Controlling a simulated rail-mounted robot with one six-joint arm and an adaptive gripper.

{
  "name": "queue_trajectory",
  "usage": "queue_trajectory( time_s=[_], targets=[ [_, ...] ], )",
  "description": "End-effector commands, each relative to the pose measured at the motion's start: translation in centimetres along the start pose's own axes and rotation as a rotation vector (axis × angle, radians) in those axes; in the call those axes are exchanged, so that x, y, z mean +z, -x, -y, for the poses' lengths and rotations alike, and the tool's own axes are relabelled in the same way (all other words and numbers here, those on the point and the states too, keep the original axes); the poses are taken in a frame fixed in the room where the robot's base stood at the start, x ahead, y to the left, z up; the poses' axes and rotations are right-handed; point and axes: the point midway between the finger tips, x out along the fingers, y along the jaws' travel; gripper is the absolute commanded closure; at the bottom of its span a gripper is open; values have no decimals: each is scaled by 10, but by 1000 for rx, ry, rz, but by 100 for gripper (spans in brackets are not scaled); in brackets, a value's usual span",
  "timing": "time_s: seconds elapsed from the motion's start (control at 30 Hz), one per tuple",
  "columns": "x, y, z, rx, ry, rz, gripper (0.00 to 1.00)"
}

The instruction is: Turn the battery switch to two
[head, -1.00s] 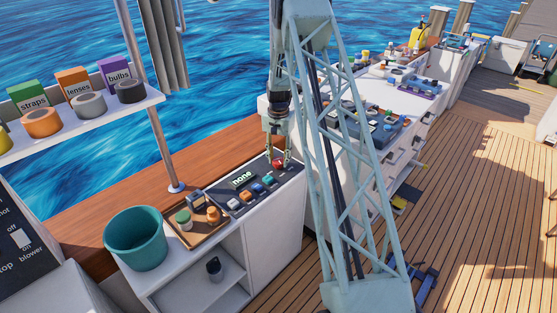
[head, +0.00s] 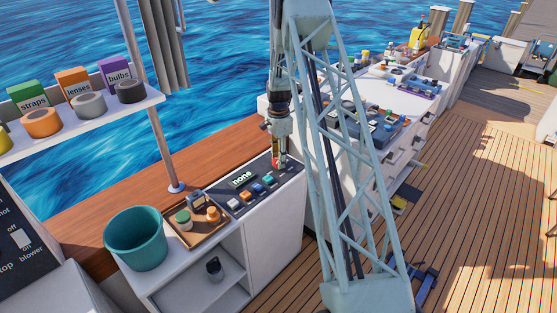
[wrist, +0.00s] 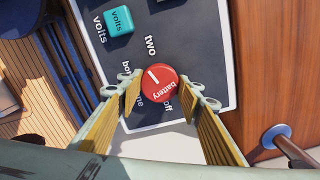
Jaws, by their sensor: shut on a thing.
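The battery switch is a red round knob (wrist: 160,84) on a dark panel (wrist: 185,50), with "battery" and a white pointer line on its top. In the wrist view the line points to the upper left. The word "two" (wrist: 151,46) is above the knob, "off" is at its lower right, and two words at its left are partly hidden by a finger. My gripper (wrist: 160,92) has one finger on each side of the knob and is shut on it. In the head view my gripper (head: 279,158) stands over the panel's far right end and hides most of the knob.
A display (head: 241,178) reads "none". Several coloured buttons line the panel, including a teal "volts" one (wrist: 119,20). A wooden tray (head: 187,236) with jars and a teal bucket (head: 135,239) stand to the left. A wooden rail (head: 130,190) runs behind.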

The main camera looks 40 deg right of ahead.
Motion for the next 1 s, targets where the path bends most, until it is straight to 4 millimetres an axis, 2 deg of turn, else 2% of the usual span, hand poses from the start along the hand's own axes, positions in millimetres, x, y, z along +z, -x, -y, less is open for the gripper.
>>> queue_trajectory(
  time_s=[0.5,1.0],
  targets=[
    [0,0,0,-1,-327,0,77],
    [0,0,0,-1,-396,0,77]
  ],
)
